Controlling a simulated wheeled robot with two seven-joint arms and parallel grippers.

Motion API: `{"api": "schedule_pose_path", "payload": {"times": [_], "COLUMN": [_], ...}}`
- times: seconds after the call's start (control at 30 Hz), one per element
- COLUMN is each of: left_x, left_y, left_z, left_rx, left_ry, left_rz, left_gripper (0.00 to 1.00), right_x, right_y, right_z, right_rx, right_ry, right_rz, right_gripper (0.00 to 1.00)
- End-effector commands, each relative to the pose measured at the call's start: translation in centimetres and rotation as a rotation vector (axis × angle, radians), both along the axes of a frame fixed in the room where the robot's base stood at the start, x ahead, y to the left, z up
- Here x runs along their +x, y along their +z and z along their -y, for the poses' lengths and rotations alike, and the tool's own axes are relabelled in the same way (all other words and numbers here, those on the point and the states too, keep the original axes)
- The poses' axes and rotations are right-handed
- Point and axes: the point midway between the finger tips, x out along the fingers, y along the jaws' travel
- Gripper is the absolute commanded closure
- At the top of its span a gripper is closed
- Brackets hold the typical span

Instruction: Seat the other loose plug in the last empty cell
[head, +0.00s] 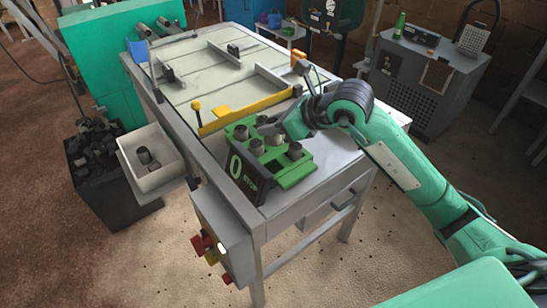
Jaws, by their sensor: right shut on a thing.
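A green tray (298,173) with cells sits at the front corner of the table. Several grey-brown plugs stand in or on it, including one at its left (241,132), one at its near middle (257,147) and one at its right (294,151). My right gripper (277,133) reaches in low over the tray from the right. It is shut on a plug (274,138), which is partly hidden by the fingers and the plugs around it. I cannot tell whether this plug stands in a cell or is above it. My left gripper is not in view.
A white bin (168,176) at the table's left side holds dark plugs (146,157). Red and yellow controls (205,250) hang below the table's front.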

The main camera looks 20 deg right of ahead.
Motion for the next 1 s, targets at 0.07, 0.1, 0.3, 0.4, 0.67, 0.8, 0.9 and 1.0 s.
{"api": "schedule_pose_path", "payload": {"times": [0.07,0.1,0.3,0.4,0.67,0.8,0.9,1.0], "left_x": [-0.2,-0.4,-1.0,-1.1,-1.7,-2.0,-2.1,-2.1], "left_y": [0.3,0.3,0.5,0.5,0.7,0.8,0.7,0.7], "left_z": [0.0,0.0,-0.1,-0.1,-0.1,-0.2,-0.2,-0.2], "left_rx": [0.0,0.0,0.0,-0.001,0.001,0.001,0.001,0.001], "left_ry": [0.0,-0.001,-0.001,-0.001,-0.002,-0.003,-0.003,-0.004], "left_rz": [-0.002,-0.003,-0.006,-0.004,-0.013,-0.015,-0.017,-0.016], "left_gripper": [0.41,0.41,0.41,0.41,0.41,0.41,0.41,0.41], "right_x": [-0.1,-0.1,0.0,0.0,0.0,0.0,0.0,0.0], "right_y": [-1.9,-2.7,-6.3,-7.3,-9.8,-11.4,-11.4,-11.4], "right_z": [0.0,0.0,0.0,0.0,0.0,0.0,0.0,0.0], "right_rx": [0.002,0.0,0.001,0.002,0.002,0.001,0.001,0.001], "right_ry": [-0.001,-0.001,-0.001,-0.001,-0.001,-0.001,-0.001,-0.001], "right_rz": [-0.008,-0.007,-0.005,-0.002,-0.006,-0.002,-0.001,-0.001], "right_gripper": [0.88,0.88,0.88,0.88,0.88,0.88,0.88,0.88]}}
